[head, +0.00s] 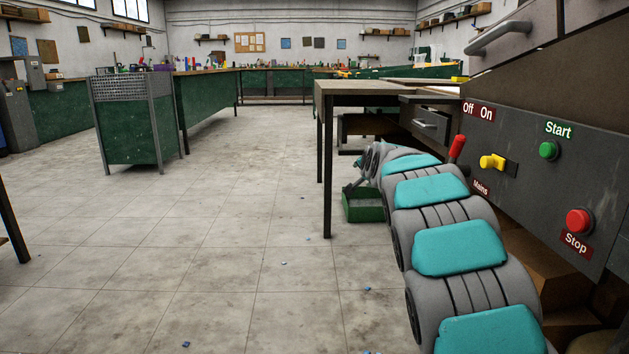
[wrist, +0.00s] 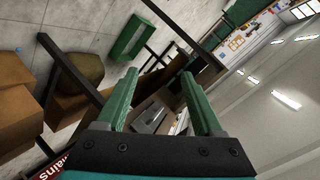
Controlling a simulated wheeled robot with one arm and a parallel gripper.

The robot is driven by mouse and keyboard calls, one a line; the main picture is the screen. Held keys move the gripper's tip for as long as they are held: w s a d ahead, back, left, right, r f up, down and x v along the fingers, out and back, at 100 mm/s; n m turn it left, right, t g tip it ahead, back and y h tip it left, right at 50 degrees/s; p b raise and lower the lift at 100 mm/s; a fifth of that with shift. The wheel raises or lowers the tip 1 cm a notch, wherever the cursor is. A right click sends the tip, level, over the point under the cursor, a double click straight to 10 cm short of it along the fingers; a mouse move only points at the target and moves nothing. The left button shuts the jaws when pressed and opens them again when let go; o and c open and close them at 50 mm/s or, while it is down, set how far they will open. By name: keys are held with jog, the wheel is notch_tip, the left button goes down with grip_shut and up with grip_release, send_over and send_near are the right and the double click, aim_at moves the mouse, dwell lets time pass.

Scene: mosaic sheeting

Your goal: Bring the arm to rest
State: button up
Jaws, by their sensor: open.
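My arm stretches forward from the lower right in the head view, along the front of a dark control panel (head: 535,185). My gripper (wrist: 160,73) shows in the wrist view with its two green fingers apart and nothing between them. In the head view my gripper cannot be made out clearly at the arm's far end. The arm looks extended and tilted, and the wrist picture is strongly tilted.
The panel carries a yellow switch (head: 491,162), green Start button (head: 548,150), red Stop button (head: 579,220) and red-handled lever (head: 457,147). A table (head: 322,150), drawer (head: 430,122) and green box (head: 363,207) stand near the arm. Open floor (head: 220,240) lies left.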

jog(key=s+f+n+g, duration=0.45)
jog(key=s+f, duration=0.25)
jog(key=s, duration=1.5)
jog(key=s+d+f+n+g, duration=0.1)
jog(key=s+f+n+g, duration=0.35)
jog(key=s, duration=1.75)
jog(key=s+f+n+g, duration=0.2)
jog(key=s+f+g, duration=0.55)
jog(key=s, duration=1.45)
notch_tip(320, 180, up, 13)
jog(key=t+p, duration=0.1)
jog(key=p, duration=1.4)
jog(key=shift+s+t, duration=0.35)
jog(key=shift+s, duration=0.05)
jog(key=shift+r, duration=0.1)
jog(key=shift+c, duration=0.4)
